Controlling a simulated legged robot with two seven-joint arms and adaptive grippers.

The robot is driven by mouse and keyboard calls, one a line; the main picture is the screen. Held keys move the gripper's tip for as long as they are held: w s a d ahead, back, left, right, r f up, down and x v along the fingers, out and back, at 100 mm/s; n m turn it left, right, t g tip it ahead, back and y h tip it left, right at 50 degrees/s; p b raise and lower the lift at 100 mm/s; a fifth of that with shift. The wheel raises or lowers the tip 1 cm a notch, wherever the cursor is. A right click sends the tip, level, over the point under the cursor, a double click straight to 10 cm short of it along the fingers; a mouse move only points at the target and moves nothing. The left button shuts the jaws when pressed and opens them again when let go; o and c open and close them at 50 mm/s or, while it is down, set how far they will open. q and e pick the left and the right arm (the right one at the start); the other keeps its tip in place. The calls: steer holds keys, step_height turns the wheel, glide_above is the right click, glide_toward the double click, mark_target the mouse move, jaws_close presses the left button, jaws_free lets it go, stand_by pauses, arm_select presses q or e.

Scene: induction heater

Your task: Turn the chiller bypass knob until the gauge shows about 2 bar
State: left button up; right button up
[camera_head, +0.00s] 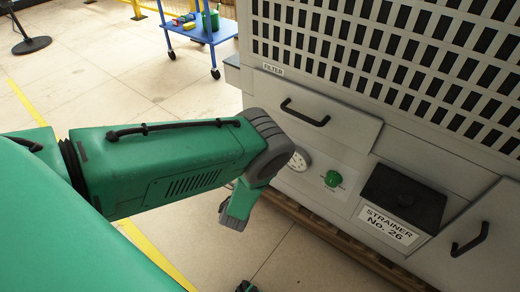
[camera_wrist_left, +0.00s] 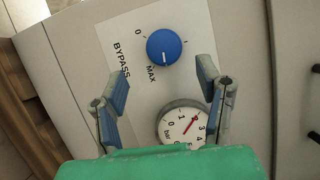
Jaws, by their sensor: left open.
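The blue bypass knob (camera_wrist_left: 163,47) is on a white panel (camera_wrist_left: 118,32) marked BYPASS, 0 and MAX. Its white mark points down in the left wrist view, near MAX. My left gripper (camera_wrist_left: 164,80) is open and empty, its fingertips either side of the space just below the knob and apart from it. The round gauge (camera_wrist_left: 182,127) shows below the knob, partly covered by a finger and my green wrist. In the head view the gauge (camera_head: 299,161) is partly behind my left arm, which hides the blue knob.
A green knob (camera_head: 332,179) is right of the gauge. A dark strainer box (camera_head: 403,196), a FILTER drawer (camera_head: 318,117) and a lower handle (camera_head: 470,239) are on the cabinet. A blue cart (camera_head: 200,32) stands behind on open floor.

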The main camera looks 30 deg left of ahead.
arm_select(q)
steer(key=shift+v, duration=2.35)
steer(key=shift+f, duration=0.1)
steer(key=s+a+f+n+g+h, duration=0.2)
steer(key=s+n+g, duration=0.7)
steer(key=s, duration=0.2)
steer(key=s+d+r+n+g+h, duration=0.2)
steer(key=s+d+n+g, duration=0.15)
steer(key=s, duration=0.45)
steer(key=s+d+r+n+g+h, duration=0.1)
steer(key=s+d+r+n+g, duration=0.2)
steer(key=s, duration=0.5)
step_height(320, 180, up, 19)
steer(key=g+p, duration=0.1)
steer(key=p, duration=1.7)
steer(key=shift+s+d+f+m+h, duration=0.25)
steer(key=shift+s+d+m+h, duration=0.1)
steer(key=shift+s+d, duration=0.1)
